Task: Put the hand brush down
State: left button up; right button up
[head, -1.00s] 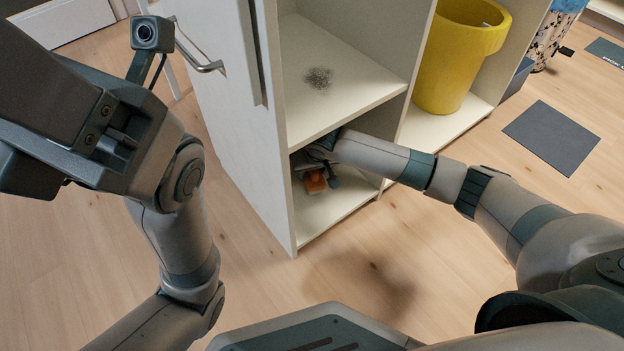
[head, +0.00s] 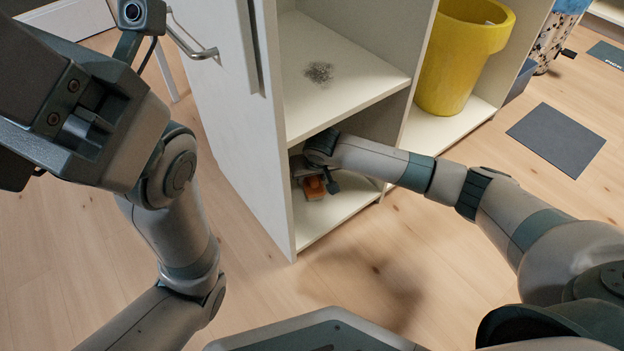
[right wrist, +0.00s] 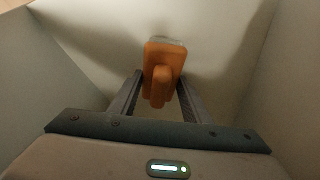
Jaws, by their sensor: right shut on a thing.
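The hand brush (head: 314,188) is orange, with a pale edge at its far end in the right wrist view (right wrist: 162,58). It is inside the lower compartment of the white shelf unit (head: 345,85). My right gripper (right wrist: 160,88) reaches into that compartment and is shut on the brush, one finger on each side of it. I cannot tell whether the brush touches the compartment floor. In the head view my right arm hides part of the grip. My left arm is raised at the left, and its fingers do not show.
A dark speckled patch (head: 319,73) lies on the shelf board above my right gripper. A yellow bin (head: 452,62) stands in the neighbouring bay. Side walls enclose the lower compartment closely. A dark mat (head: 556,138) lies on the open wooden floor at right.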

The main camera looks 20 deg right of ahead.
jog(key=o, duration=0.7)
jog(key=shift+f, duration=0.1)
jog(key=shift+c, duration=0.2)
jog(key=shift+o, duration=1.4)
